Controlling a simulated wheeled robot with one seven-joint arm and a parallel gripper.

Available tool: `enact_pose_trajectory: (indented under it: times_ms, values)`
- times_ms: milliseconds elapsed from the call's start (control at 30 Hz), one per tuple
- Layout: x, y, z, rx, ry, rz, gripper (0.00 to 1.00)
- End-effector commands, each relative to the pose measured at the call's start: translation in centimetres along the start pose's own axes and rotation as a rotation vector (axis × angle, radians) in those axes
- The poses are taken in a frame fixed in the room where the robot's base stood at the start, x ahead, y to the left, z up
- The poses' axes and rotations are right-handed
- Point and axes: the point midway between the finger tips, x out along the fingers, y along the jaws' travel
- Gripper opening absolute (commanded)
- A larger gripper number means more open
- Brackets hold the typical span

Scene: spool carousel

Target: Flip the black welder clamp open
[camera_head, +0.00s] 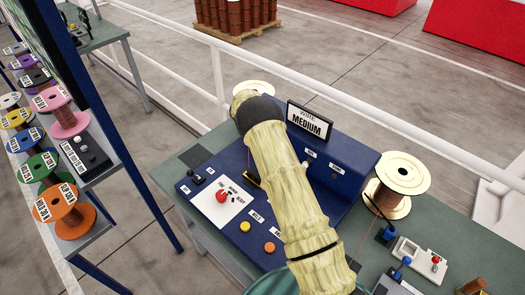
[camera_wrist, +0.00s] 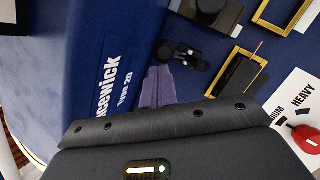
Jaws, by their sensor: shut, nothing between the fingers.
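The black welder clamp (camera_wrist: 184,57) shows in the wrist view as a small dark piece with rounded ends on the blue welder panel (camera_wrist: 150,20). Whether it is open or closed is hard to tell. My gripper (camera_wrist: 158,72) has its purple-grey fingers shut and empty. Their tips are just left of and below the clamp in that view; I cannot tell whether they touch it. In the head view my arm reaches over the blue welder (camera_head: 345,165), and its sleeve and dark end hide the gripper and the clamp.
A dark block in a gold frame (camera_wrist: 241,76) stands right of the clamp. The red selector knob (camera_head: 221,196) is on a white plate. A "MEDIUM" display (camera_head: 310,122) stands on the welder. A cream spool (camera_head: 402,178) stands to its right. A rack of coloured spools is at left.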

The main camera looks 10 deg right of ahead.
Motion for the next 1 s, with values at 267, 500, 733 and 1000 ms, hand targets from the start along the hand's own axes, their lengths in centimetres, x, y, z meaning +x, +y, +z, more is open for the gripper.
enact_pose_trajectory:
  times_ms: [267,500,733,1000]
  values:
    - [1.0,1.2,1.0,0.002,-0.005,0.003,0.00]
    - [0.8,1.2,1.1,0.001,-0.005,0.002,0.00]
    - [0.9,0.5,0.5,0.000,-0.004,0.000,0.00]
    - [0.9,-0.2,-0.1,0.000,-0.003,0.000,0.00]
